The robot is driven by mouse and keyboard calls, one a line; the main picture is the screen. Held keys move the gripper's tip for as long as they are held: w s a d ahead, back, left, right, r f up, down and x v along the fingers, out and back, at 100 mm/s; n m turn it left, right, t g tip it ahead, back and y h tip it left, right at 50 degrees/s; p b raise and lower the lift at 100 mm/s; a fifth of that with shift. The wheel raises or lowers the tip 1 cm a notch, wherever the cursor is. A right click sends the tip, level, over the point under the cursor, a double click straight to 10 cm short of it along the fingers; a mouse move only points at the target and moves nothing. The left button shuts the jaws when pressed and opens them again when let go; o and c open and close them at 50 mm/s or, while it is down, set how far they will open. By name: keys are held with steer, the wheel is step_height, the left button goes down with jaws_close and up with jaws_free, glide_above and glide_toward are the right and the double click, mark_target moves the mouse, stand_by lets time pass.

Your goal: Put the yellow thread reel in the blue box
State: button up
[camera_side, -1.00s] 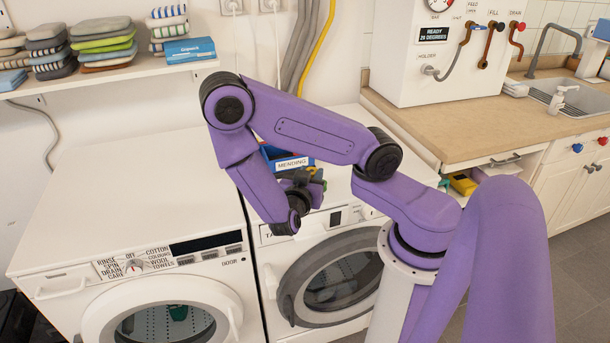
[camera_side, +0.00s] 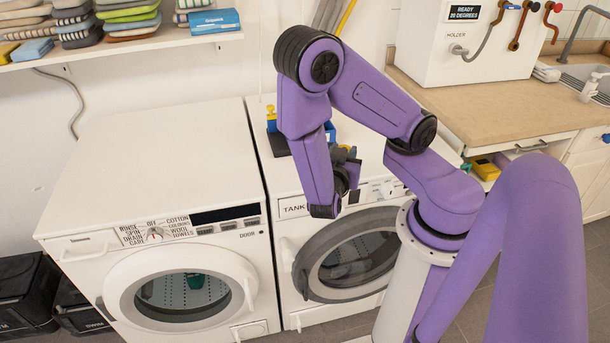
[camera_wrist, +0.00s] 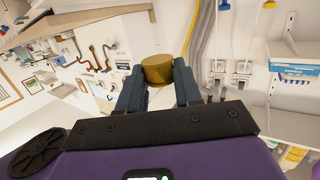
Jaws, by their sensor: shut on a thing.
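In the wrist view my gripper (camera_wrist: 158,76) is shut on a yellow-brown cylinder, the yellow thread reel (camera_wrist: 157,67), held between the fingertips.
A small upright yellow and blue object (camera_side: 271,118) with a dark base stands left of my arm on the right machine. The left machine top (camera_side: 160,160) is clear. A shelf (camera_side: 130,47) with folded stacks hangs above; a counter (camera_side: 480,100) is at right.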

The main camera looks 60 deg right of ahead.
steer(key=w+a+r+n+t+y, duration=0.4)
steer(key=w+r+n+t+y, duration=0.15)
steer(key=w, duration=0.45)
steer(key=w+a+r+n+t+y, duration=0.4)
steer(key=w+a+n+t+y, duration=0.15)
steer(key=w, duration=0.35)
steer(key=s+d+f+m+g+h, duration=0.4)
steer(key=s+d+f+m+h, duration=0.15)
steer(key=s+f+h, duration=0.2)
steer(key=s+d+f+m+g+h, duration=0.1)
steer(key=s+d+m+g+h, duration=0.1)
steer(key=s, duration=0.4)
steer(key=s+d+f+m+g+h, duration=0.1)
steer(key=s+d+m+g+h, duration=0.1)
steer(key=s+m+g, duration=0.2)
steer(key=s+g, duration=0.2)
steer(key=s, duration=0.1)
steer(key=shift+d, duration=0.15)
